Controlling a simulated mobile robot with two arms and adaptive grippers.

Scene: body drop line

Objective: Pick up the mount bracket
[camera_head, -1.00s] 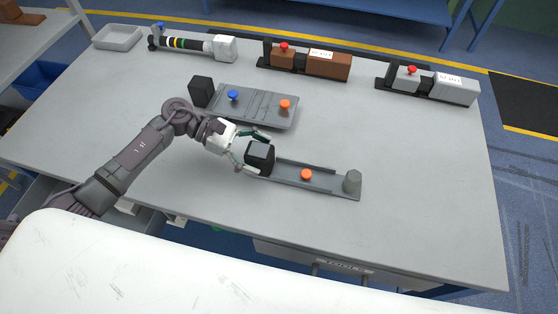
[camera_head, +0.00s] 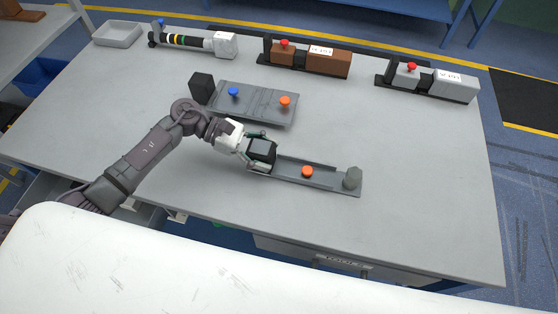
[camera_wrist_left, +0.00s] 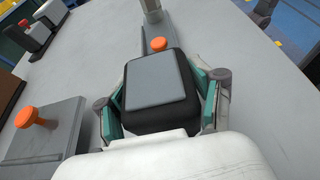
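My left gripper (camera_head: 265,153) is at the block, one finger on each side. In the left wrist view the block (camera_wrist_left: 157,80) sits between the teal finger pads. The pads are very close to its sides; I cannot tell whether they touch. My right gripper is out of view.
A grey plate (camera_head: 262,113) with blue and orange knobs and a black block (camera_head: 202,88) lies just behind. A black-and-grey cylinder assembly (camera_head: 188,43), brown unit (camera_head: 327,63), grey unit (camera_head: 455,88) and empty tray (camera_head: 118,37) line the back. The table's right side is clear.

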